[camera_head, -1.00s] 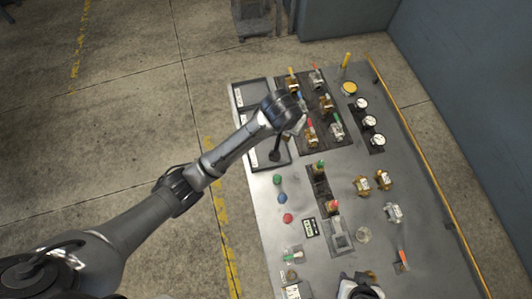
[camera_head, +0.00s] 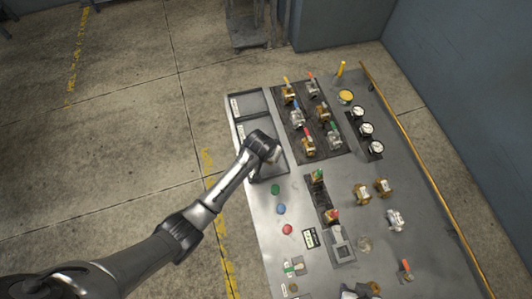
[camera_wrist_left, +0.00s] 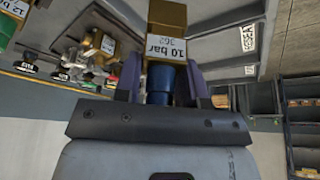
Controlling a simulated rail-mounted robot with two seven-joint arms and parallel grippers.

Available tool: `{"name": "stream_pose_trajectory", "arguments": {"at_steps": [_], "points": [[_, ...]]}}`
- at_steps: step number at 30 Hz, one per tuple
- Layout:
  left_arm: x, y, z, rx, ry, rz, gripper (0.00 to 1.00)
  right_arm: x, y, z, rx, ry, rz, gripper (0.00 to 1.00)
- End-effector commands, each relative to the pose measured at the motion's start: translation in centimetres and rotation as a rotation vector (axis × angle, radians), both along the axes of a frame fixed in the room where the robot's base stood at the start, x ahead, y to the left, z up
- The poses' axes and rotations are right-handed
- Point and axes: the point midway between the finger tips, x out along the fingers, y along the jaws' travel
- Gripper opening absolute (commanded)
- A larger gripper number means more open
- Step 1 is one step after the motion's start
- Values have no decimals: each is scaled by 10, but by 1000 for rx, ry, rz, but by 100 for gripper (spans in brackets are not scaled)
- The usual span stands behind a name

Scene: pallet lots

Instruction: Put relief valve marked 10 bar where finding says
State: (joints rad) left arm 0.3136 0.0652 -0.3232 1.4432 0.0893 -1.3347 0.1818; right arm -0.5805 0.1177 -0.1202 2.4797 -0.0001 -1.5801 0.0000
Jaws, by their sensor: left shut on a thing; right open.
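The relief valve (camera_wrist_left: 165,52) is a brass block on a blue lower part, with a white label reading "10 bar" and "362" in the left wrist view. My left gripper (camera_wrist_left: 157,85) is shut on its blue part. In the head view my left wrist is over the trays at the table's left edge, and its fingertips and the valve are mostly hidden. A grey tray (camera_wrist_left: 211,50) with a white label, not clearly legible, lies beside the valve. My right gripper (camera_head: 360,291) is open at the bottom edge of the head view, partly cut off.
A dark rack (camera_head: 325,148) holds several valves with coloured handles. Three gauges (camera_head: 366,129) stand to its right. Brass fittings (camera_head: 362,194), coloured buttons (camera_head: 281,209) and a small display (camera_head: 310,238) are nearer. A yellow rail (camera_head: 430,183) runs along the table's right edge.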

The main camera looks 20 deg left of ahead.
Motion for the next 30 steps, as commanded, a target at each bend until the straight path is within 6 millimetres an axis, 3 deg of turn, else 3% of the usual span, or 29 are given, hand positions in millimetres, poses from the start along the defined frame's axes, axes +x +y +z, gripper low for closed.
{"name": "stream_pose_trajectory", "arguments": {"at_steps": [7, 11, 19, 30], "points": [[9, 18, -11, 0, -2, 0, 0, 0, 0, 0, -1, -1, 1, 43], [10, 19, -17, 0, -2, 0, 0, 0, -1, 0, -2, -1, 1, 43], [10, 19, -47, -2, -2, 1, 0, 0, -1, -2, -5, -1, 3, 43], [10, 19, -51, 0, -3, 0, 0, 0, -1, -2, -4, -2, 3, 43]]}}
